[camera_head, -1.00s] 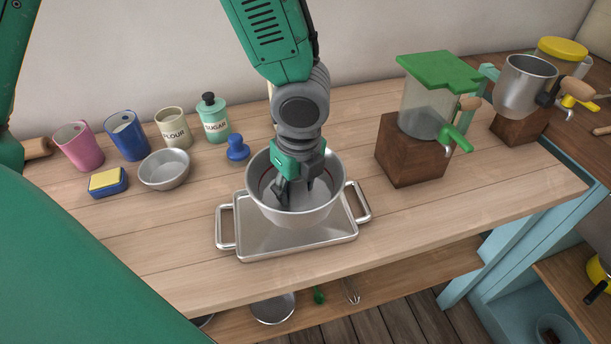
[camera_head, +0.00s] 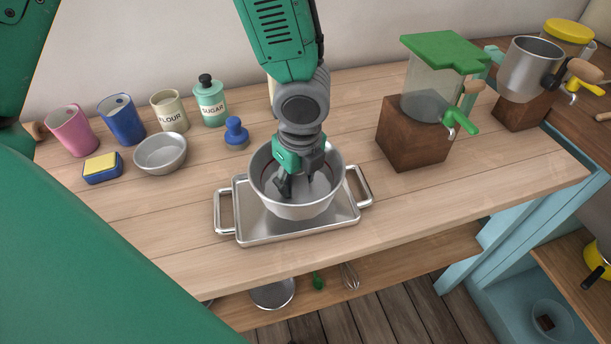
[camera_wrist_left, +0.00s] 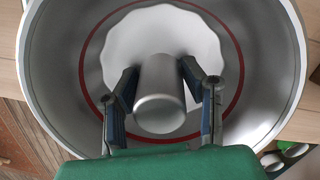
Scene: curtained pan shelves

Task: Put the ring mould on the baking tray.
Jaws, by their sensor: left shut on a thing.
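The ring mould (camera_head: 297,209) is a round silver-grey pan with a red line inside and a tube at its centre. It is upright over the silver baking tray (camera_head: 245,221), which lies on the wooden worktop with a handle at each side. My left gripper (camera_head: 305,188) reaches down into the mould. In the left wrist view its fingers (camera_wrist_left: 160,90) are shut on the mould's centre tube (camera_wrist_left: 161,112). The mould hides the tray's middle, and I cannot tell whether its base touches the tray. My right gripper is out of view.
A small metal bowl (camera_head: 161,154), a sponge (camera_head: 102,168) and a blue knobbed object (camera_head: 236,133) stand left of the tray. Canisters (camera_head: 211,103) and cups line the back. A wooden-based dispenser (camera_head: 413,140) stands right. Bare worktop (camera_head: 180,235) lies left of the tray.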

